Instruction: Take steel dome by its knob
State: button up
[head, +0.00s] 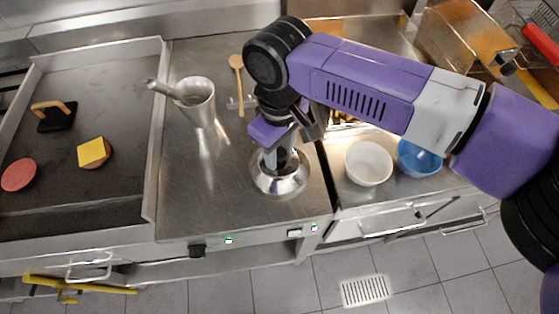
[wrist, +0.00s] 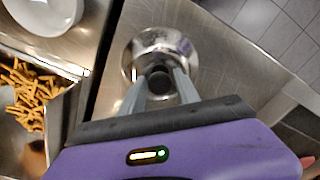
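The steel dome (head: 281,184) sits on the steel counter, at its front right part. In the wrist view the shiny dome (wrist: 152,44) lies straight ahead, with its dark round knob (wrist: 160,78) near the middle. My gripper (head: 284,160) points down over the dome. In the wrist view my gripper's fingers (wrist: 160,84) stand apart, one on each side of the knob, with what looks like a small gap on each side. In the head view my gripper hides the knob.
A griddle (head: 115,195) with a burger patty, a cheese-topped patty and a press is at left. A white bowl (head: 368,164) and a blue bowl (head: 418,158) are at right.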

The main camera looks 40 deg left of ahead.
jog(key=shift+f, duration=0.15)
grip_shut()
